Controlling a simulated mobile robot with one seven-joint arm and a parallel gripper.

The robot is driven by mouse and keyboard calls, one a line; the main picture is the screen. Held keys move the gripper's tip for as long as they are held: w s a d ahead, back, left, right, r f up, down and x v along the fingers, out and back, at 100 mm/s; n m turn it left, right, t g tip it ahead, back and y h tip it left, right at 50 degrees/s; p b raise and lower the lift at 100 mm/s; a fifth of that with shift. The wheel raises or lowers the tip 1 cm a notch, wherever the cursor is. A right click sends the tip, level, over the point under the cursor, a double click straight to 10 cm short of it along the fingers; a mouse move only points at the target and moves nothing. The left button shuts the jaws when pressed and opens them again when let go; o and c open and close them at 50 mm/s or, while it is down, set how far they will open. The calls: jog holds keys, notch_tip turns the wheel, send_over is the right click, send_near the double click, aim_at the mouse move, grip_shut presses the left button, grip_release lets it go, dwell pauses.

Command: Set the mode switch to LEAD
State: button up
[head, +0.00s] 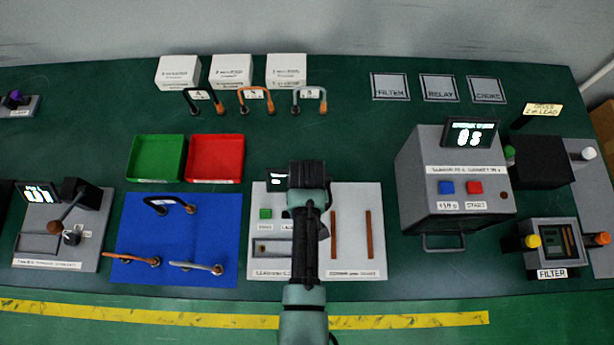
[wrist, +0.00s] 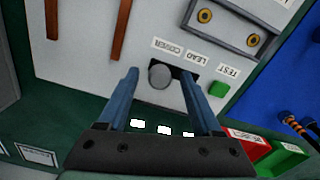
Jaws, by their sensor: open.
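The mode switch is a round grey knob (wrist: 160,76) on a black slot in the light grey panel (wrist: 75,70). My gripper (wrist: 160,88) is open, with one blue finger on each side of the knob in the picture. Gaps show on both sides; the depth is unclear. In the head view my arm hides the switch on this panel (head: 350,270).
A green button (wrist: 219,89) by the TEST label is close to my right finger in the wrist view. Two brown strips (head: 368,235) lie on the panel. A blue mat (head: 175,225) with handles is left; a grey box (head: 450,185) stands right.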

grip_shut()
dwell(1.4)
